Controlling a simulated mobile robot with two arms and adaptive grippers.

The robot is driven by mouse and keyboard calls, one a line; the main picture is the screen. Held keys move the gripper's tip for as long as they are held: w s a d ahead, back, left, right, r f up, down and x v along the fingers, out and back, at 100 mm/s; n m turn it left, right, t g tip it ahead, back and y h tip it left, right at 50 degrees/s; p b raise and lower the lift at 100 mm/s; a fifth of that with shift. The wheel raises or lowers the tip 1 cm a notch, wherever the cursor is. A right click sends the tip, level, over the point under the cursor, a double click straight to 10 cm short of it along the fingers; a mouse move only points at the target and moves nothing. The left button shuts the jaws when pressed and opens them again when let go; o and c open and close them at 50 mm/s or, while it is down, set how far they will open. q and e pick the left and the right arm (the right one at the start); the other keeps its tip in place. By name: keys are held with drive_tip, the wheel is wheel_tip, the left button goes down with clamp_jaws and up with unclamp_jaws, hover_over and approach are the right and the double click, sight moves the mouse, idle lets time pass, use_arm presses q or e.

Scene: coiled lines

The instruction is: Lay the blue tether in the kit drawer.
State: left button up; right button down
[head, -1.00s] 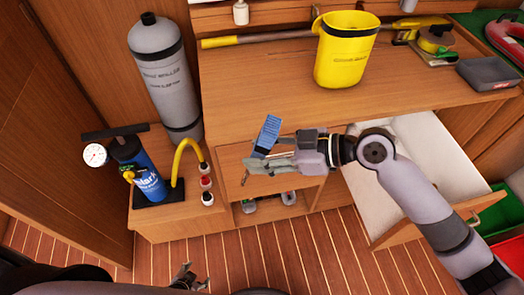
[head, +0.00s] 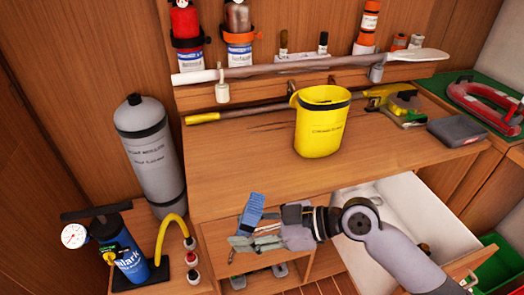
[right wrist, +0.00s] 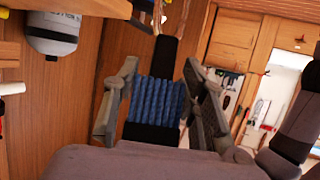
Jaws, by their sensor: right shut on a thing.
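The blue tether (head: 251,207) is a coiled bundle of blue line with dark bands. My right gripper (head: 244,226) is shut on it and holds it in front of the bench, left of the open drawer. In the right wrist view the blue coil (right wrist: 157,100) sits between the two fingers. The kit drawer (head: 440,225) is pulled out below the bench at the right, with a white inside and a wooden front. My right arm crosses in front of it and hides part of its inside. A small dark thing shows in it. My left gripper is out of view.
A yellow bucket (head: 322,125) stands on the wooden bench (head: 230,165), with a long pole behind it. A grey cylinder (head: 150,155) and a blue pump (head: 130,262) stand at the left. A dark grey box (head: 456,131) sits at the bench's right end.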

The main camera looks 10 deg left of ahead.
drive_tip(key=d+r+m+t+h, duration=0.2)
drive_tip(key=d+m+t, duration=0.4)
drive_tip(key=d, duration=2)
drive_tip(key=shift+s+m+t, duration=0.25)
drive_tip(key=shift+m+t, duration=0.05)
drive_tip(key=shift+t, duration=0.3)
drive_tip(key=shift+a+r, duration=0.15)
